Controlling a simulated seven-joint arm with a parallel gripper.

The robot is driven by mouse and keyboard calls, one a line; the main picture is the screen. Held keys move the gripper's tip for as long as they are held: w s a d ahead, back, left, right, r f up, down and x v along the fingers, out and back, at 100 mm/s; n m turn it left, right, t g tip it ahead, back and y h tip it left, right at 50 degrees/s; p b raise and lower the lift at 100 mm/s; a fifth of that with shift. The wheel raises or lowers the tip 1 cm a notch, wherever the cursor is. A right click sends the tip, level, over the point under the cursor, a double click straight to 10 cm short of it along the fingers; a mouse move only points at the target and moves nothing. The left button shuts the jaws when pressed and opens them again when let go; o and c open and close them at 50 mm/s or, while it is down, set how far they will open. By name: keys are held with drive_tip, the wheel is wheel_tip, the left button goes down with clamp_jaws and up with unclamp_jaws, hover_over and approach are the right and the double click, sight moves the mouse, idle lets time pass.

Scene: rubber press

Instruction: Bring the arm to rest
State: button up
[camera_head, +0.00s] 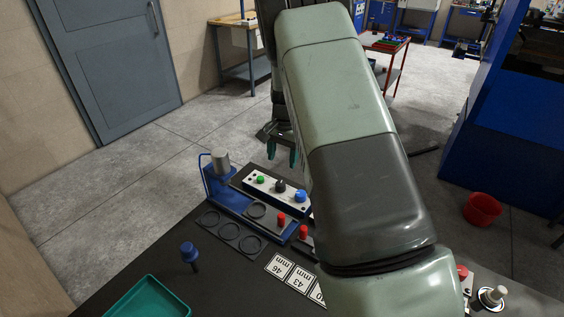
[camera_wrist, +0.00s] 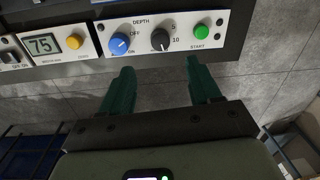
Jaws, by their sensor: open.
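My arm, green and dark grey, reaches across the head view from the bottom right to the top centre. My gripper (camera_head: 283,150) hangs beyond the far edge of the dark table (camera_head: 160,250), near the control panel (camera_head: 269,199). In the wrist view my gripper (camera_wrist: 163,75) has two dark green fingers, spread apart with nothing between them. The fingertips point toward the panel (camera_wrist: 183,24) with the blue switch (camera_wrist: 120,44), the black depth knob (camera_wrist: 160,40) and the green start button (camera_wrist: 202,33). The tips appear just short of the panel.
A blue press (camera_head: 222,191) with a grey cylinder stands at the panel's left. Ring mats (camera_head: 229,231), number cards (camera_head: 279,266), a blue-handled tool (camera_head: 189,256) and a green tray (camera_head: 146,301) lie nearer. A red bucket (camera_head: 482,209) is on the floor to the right.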

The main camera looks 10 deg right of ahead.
idle(0.3)
drive_tip(key=s+a+r+n+t, duration=0.1)
drive_tip(key=s+r, duration=0.4)
drive_tip(key=r, duration=0.3)
drive_tip(key=s+r+n+t, duration=0.15)
drive_tip(key=s+r, duration=0.25)
drive_tip(key=r, duration=0.4)
drive_tip(key=s+a+r+n, duration=0.1)
drive_tip(key=s+r, duration=0.4)
drive_tip(key=r, duration=0.4)
drive_tip(key=s+r+n+t, duration=0.1)
drive_tip(key=s+r+n, duration=0.1)
drive_tip(key=s, duration=0.9)
drive_tip(key=s+r+n+t, duration=0.1)
drive_tip(key=s+r+n, duration=0.1)
drive_tip(key=s, duration=0.9)
drive_tip(key=shift+s+r+n+t, duration=0.15)
drive_tip(key=shift+r+n+t, duration=0.2)
drive_tip(key=shift+r, duration=0.15)
